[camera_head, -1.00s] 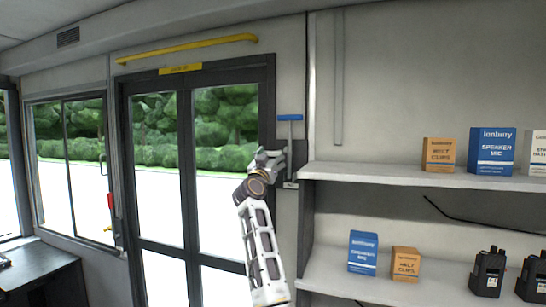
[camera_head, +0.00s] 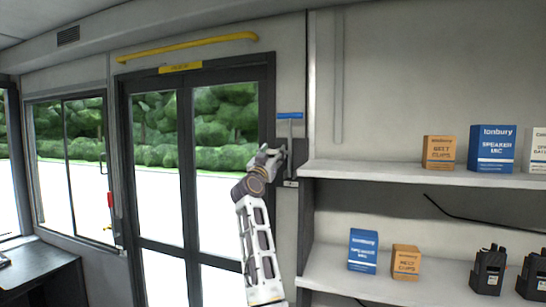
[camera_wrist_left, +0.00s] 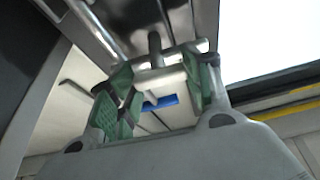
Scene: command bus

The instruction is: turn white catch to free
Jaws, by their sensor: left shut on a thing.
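My left gripper (camera_head: 275,153) is at the dark plate (camera_head: 300,152) on the wall strip right of the double door. In the left wrist view its green-padded fingers (camera_wrist_left: 160,84) are closed on the sides of a pale block, the white catch (camera_wrist_left: 162,78). A short dark pin stands at the catch, in front of a dark, shiny surface. In the head view my gripper hides the catch. My right gripper is not in view.
A blue-topped bar (camera_head: 290,116) is above the plate. The glazed double door (camera_head: 187,170) is left of my gripper, with a yellow rail (camera_head: 188,47) above it. Shelves (camera_head: 420,176) with boxes and radios stand close on the right.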

